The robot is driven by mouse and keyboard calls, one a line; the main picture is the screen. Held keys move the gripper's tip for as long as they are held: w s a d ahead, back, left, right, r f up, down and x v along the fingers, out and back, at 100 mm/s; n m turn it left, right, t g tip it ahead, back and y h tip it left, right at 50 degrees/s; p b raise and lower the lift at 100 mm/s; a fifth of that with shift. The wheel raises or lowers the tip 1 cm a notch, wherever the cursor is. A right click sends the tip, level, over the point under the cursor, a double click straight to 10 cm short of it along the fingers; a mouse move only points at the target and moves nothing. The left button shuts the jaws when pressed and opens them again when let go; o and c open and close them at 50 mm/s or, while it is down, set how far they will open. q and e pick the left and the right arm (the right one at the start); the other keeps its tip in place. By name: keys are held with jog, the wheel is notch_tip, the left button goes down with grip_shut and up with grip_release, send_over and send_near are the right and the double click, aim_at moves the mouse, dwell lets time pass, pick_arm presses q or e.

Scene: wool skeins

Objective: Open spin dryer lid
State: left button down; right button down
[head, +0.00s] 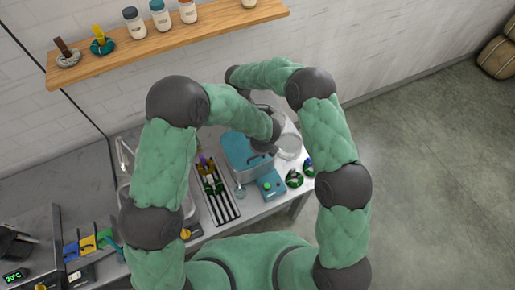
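A metal box with a teal top (238,150) stands on the worktop. Right of it is a round, clear-topped vessel (288,147). I cannot tell for sure which is the spin dryer, and no lid stands visibly raised. My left gripper (264,148) is over the right edge of the teal top, close to the round vessel. Its fingers are small and dark, so its opening and any contact are unclear. My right forearm reaches left across the back, above the worktop; its gripper is hidden behind the arms.
A small teal device with a green button (270,185) and dark green skeins (294,178) lie in front. A slotted rack (218,195) is to the left. A wooden shelf (165,42) with jars runs along the wall.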

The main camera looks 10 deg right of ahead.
dwell(0.8)
jog(key=c, duration=1.1)
grip_release()
jog(key=shift+c, duration=0.2)
